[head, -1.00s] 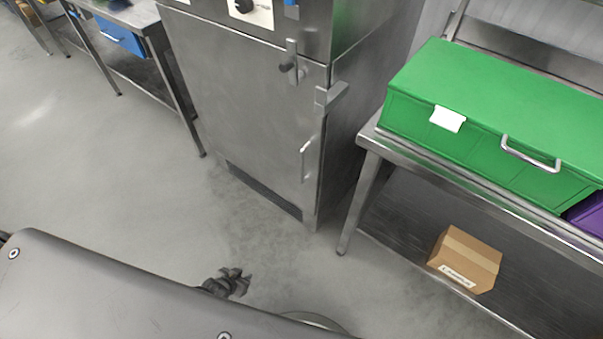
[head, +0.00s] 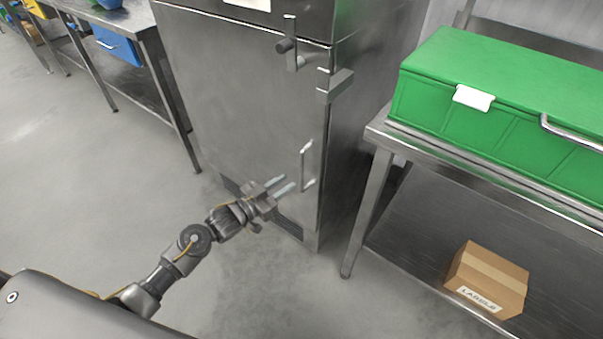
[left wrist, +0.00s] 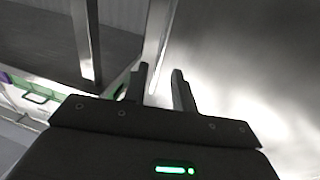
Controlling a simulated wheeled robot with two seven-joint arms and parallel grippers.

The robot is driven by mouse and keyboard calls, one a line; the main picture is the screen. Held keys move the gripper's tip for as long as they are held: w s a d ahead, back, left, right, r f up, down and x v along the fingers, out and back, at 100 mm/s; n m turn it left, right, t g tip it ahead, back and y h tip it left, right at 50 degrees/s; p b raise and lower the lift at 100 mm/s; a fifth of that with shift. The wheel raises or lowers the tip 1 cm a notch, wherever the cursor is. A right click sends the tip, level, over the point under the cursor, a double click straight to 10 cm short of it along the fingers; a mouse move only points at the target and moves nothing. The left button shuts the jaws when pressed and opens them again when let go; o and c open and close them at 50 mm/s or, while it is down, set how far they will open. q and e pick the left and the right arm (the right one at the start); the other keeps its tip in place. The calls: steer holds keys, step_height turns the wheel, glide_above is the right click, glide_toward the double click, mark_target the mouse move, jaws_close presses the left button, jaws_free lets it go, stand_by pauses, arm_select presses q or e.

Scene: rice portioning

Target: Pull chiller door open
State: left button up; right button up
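The steel chiller door (head: 235,110) stands shut in the middle of the head view. A slim vertical handle (head: 304,168) is on its right side, low down. My left gripper (head: 281,184) is just left of the handle with its fingers pointing toward it. In the left wrist view the fingers of my left gripper (left wrist: 158,84) are apart. A bright upright strip shows between and beyond them; I cannot tell whether it is the handle or the door edge. No grip on the handle is visible. My right gripper is not in view.
A steel table (head: 376,131) with a green box (head: 470,85) stands close on the right. A cardboard box (head: 487,279) is on its lower shelf. Another steel table (head: 140,25) is on the left. The floor before the door is clear.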

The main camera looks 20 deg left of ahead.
mark_target(301, 173)
arm_select(q)
steer(key=x, duration=0.7)
steer(key=shift+w+d, duration=0.1)
steer(key=shift+w, duration=0.05)
steer(key=shift+c, duration=0.4)
jaws_close()
